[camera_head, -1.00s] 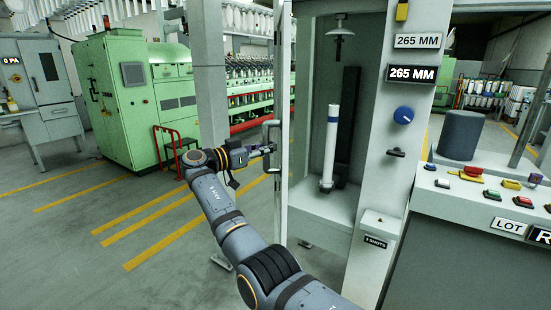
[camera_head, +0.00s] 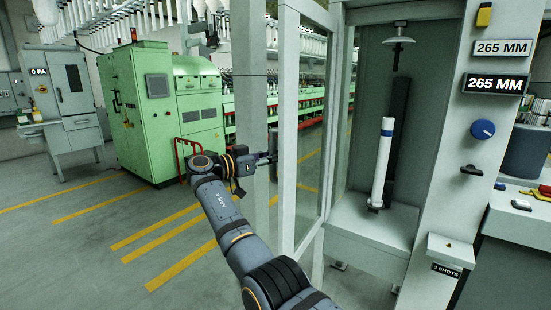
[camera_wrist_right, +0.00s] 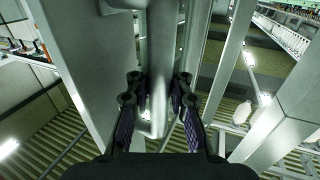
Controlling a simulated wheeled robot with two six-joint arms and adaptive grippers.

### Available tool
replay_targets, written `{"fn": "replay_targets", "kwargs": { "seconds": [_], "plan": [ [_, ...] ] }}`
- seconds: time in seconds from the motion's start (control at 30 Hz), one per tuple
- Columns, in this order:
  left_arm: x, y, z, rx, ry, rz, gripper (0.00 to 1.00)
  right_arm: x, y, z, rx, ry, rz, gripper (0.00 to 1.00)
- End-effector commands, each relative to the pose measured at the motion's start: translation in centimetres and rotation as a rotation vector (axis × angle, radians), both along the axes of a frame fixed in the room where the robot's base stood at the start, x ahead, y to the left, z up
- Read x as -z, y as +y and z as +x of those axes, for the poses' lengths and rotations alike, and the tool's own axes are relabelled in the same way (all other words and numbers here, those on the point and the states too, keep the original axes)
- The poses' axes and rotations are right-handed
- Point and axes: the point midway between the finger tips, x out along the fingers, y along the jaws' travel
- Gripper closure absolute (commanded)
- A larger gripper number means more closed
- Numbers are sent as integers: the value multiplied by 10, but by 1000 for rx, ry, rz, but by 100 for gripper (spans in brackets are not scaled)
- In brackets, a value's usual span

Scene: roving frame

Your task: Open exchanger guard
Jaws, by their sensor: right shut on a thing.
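The exchanger guard (camera_head: 287,120) is a pale framed door with a clear pane, standing open at the left of a tall cabinet (camera_head: 365,235). In the right wrist view, my right gripper (camera_wrist_right: 158,105) is shut around a pale upright handle bar (camera_wrist_right: 160,60), fingers on both sides. My left gripper is not in view.
A blue knob (camera_head: 483,129), "265 MM" labels (camera_head: 496,84) and a small "3 SHOTS" box (camera_head: 451,249) are on the cabinet's right post. A green machine (camera_head: 138,110) stands behind at left. Floor with yellow lines (camera_head: 160,230) is clear at left.

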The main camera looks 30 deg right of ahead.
Motion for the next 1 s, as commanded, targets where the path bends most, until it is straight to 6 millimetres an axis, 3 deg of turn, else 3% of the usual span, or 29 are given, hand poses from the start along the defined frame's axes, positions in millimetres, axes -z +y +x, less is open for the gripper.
{"fn": "replay_targets", "kwargs": {
  "seconds": [0.03,0.43,0.47,0.63,1.0],
  "plan": [
    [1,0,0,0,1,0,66,7,5,1,-5,10,9,100],
    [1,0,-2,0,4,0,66,7,4,1,-6,11,9,100],
    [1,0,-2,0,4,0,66,7,4,1,-6,11,9,82],
    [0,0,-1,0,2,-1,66,5,3,1,-5,8,5,59],
    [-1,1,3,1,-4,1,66,2,7,1,-5,3,3,58]
  ]
}}
